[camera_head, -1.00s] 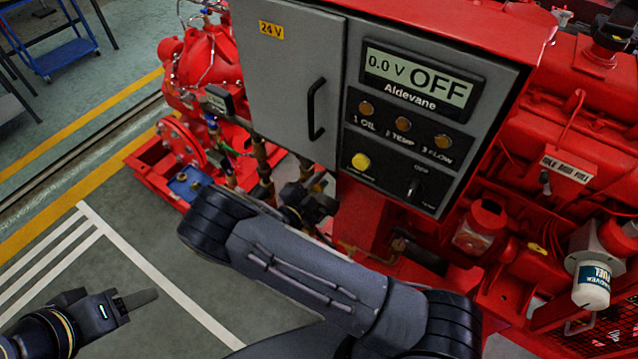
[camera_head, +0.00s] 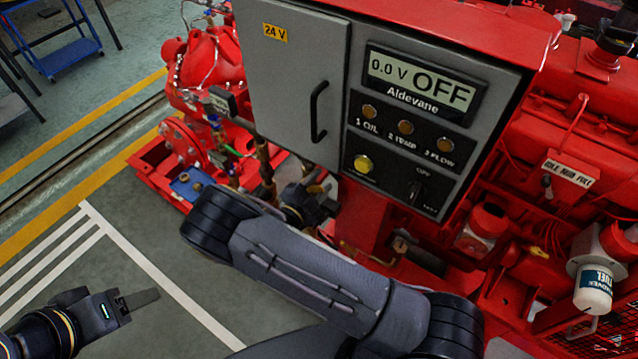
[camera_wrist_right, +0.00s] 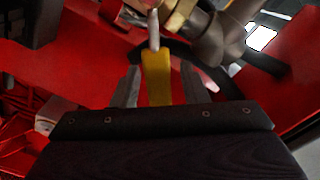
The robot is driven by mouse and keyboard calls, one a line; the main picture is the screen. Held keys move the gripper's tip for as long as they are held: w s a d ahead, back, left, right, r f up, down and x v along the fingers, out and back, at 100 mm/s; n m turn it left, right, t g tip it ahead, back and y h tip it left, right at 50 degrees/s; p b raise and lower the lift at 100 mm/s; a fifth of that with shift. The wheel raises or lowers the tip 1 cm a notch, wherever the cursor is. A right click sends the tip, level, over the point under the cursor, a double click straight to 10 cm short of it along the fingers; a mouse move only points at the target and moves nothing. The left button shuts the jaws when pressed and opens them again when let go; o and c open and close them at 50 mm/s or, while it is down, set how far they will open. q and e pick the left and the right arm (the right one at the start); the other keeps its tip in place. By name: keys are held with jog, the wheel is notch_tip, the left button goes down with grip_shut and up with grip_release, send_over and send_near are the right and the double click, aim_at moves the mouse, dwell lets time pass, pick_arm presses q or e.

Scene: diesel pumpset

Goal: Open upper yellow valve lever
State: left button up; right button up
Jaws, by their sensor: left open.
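The yellow valve lever (camera_wrist_right: 157,78) shows in the right wrist view, pointing toward my palm. My right gripper (camera_wrist_right: 158,84) is open around it, one finger on each side, with narrow gaps visible between fingers and lever. The lever's far end meets a pale metal stem and a brass-coloured fitting (camera_wrist_right: 180,14). In the head view my right forearm crosses the middle, and the lever cannot be made out clearly among the pipework below the control box. My left gripper (camera_head: 138,302) is open and empty at the lower left, over the floor.
The grey control box (camera_head: 292,75), its display reading OFF, stands just above my right arm. Red pump parts (camera_head: 210,75) lie behind left, and the red engine (camera_head: 575,110) with a fuel filter (camera_head: 594,285) is at right. The striped floor at left is clear.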

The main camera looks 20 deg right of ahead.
aim_at(314, 190)
jog(key=b+v, duration=0.1)
jog(key=v, duration=0.5)
jog(key=shift+s+a+b, duration=0.2)
jog(key=shift+a+b, duration=0.15)
jog(key=shift+b, duration=0.05)
jog(key=shift+s+a, duration=0.3)
jog(key=shift+a, duration=0.1)
